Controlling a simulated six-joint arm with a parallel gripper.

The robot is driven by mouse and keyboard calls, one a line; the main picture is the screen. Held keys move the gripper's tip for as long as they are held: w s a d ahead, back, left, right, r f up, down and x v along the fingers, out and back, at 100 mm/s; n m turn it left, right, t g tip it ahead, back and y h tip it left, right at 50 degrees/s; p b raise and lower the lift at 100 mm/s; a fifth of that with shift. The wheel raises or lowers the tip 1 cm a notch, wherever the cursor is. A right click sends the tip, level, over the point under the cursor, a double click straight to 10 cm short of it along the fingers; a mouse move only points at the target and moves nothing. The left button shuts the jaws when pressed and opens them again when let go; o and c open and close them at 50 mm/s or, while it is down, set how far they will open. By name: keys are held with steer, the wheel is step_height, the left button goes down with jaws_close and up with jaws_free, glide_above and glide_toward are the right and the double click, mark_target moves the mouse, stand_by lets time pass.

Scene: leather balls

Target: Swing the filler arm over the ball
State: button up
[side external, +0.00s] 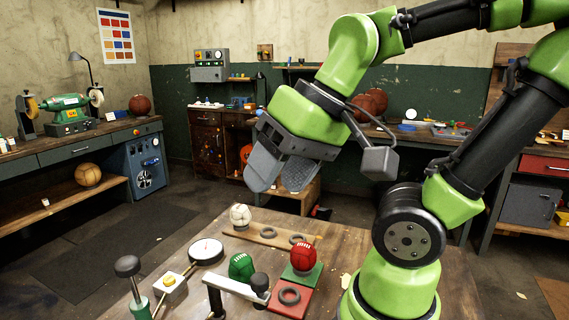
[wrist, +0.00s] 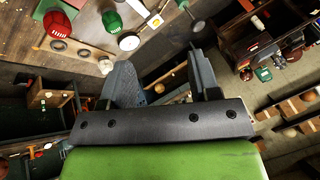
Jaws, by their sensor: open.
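The filler arm (side external: 232,288) is a pale bar on a dark post at the front of the table, with a black knob (side external: 260,283) at its right end. The bar passes in front of a green ball (side external: 241,267). A red ball (side external: 303,256) sits on a green pad to the right of the knob, and a white ball (side external: 240,215) sits on a wooden rack behind. My gripper (side external: 279,177) is open and empty, high above the far side of the table, apart from everything. Its two fingers (wrist: 160,78) show spread in the wrist view.
A red pad with a black ring (side external: 289,296) lies right of the knob. A round gauge (side external: 206,252), a white box with a yellow button (side external: 170,287) and a black-handled green pump (side external: 130,275) stand to the left. The rack (side external: 268,234) holds dark rings.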

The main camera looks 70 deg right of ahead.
steer(key=shift+s+a+r+n+t, duration=0.25)
steer(key=shift+s+r+n+t, duration=0.2)
steer(key=shift+r+t, duration=0.35)
steer(key=shift+f, duration=0.15)
